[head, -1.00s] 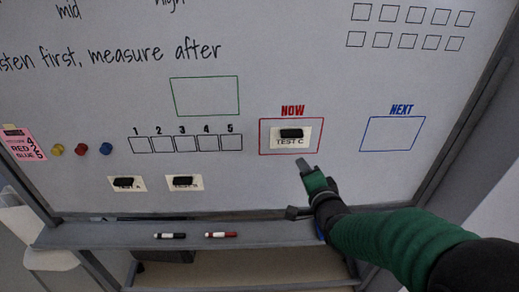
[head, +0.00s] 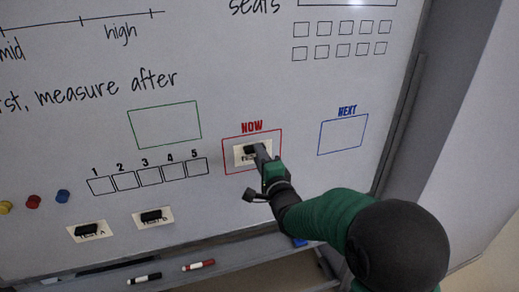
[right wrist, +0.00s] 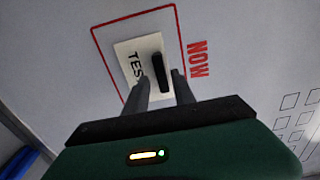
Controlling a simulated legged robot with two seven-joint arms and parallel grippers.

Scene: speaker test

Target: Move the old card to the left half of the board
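The TEST C card (head: 239,156) is white with a black magnet bar (head: 249,149). It sits inside the red NOW box (head: 224,161) on the whiteboard, its right part hidden by my right gripper (head: 262,153). In the right wrist view the card (right wrist: 131,58) lies flat, with its bar (right wrist: 160,72) ahead of the gap between my fingers (right wrist: 161,88). The fingers are apart, one to each side of the bar's near end; I cannot tell whether they touch it. My left gripper is not in view.
Two more cards (head: 89,231) (head: 152,217) with black bars are at lower left. The green box (head: 165,124), numbered squares (head: 149,176) and blue NEXT box (head: 342,135) look empty. Colored magnets (head: 33,201) are at far left. Markers (head: 198,265) lie on the tray below.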

